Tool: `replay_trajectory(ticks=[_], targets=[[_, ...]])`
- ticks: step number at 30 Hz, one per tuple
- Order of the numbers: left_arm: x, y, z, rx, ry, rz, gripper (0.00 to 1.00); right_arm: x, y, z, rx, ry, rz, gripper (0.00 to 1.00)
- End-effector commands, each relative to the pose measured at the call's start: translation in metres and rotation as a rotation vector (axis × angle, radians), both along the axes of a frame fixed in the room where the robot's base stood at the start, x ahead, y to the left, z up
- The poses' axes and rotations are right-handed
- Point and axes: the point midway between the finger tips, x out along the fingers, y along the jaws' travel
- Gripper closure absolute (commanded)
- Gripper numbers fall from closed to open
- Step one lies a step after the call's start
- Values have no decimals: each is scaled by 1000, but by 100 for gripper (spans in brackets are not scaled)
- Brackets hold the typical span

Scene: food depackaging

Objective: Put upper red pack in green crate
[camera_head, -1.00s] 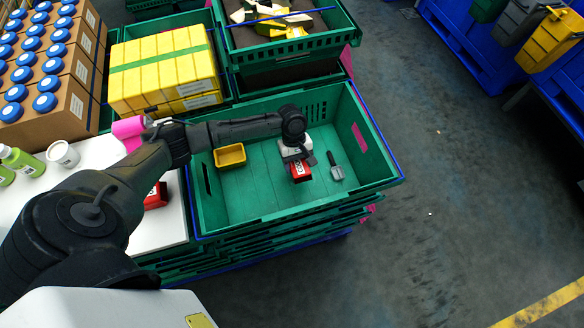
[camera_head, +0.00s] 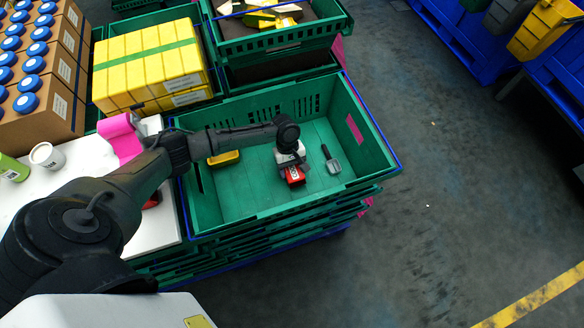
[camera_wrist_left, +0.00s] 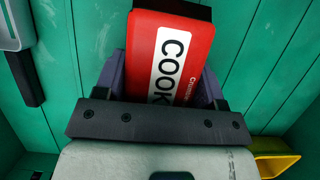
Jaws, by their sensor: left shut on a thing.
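My left gripper (camera_head: 292,172) is inside the green crate (camera_head: 268,215), low over its floor. It is shut on a red pack (camera_head: 294,176) with a white label. In the left wrist view the red pack (camera_wrist_left: 172,58) sits between the two fingers, with green floor boards around it. I cannot tell whether the pack touches the floor. Another red pack (camera_head: 152,200) lies on the white table, mostly hidden behind my left arm. My right gripper is not in view.
A yellow tub (camera_head: 224,158) and a grey scoop-like tool with a dark handle (camera_head: 331,160) lie in the green crate. Yellow packs (camera_head: 150,62) and boxes with blue-capped bottles (camera_head: 30,80) stand at the back left. A pink item (camera_head: 121,138) and a white cup (camera_head: 46,156) are on the table.

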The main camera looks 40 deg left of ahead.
Motion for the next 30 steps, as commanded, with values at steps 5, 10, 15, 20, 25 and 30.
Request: replay_trajectory(ticks=[5, 10, 15, 20, 25, 30], targets=[[0, 0, -3, -1, 0, 1, 65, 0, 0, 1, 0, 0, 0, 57], [0, 0, -3, 0, 0, 0, 20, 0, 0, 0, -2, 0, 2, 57], [0, 0, -3, 0, 0, 0, 11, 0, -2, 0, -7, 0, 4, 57], [0, 0, -2, 0, 0, 0, 11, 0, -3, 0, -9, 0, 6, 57], [2, 4, 11, 0, -2, 1, 11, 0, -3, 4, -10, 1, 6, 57], [7, 14, 40, -1, -3, 1, 11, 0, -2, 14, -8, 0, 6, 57]])
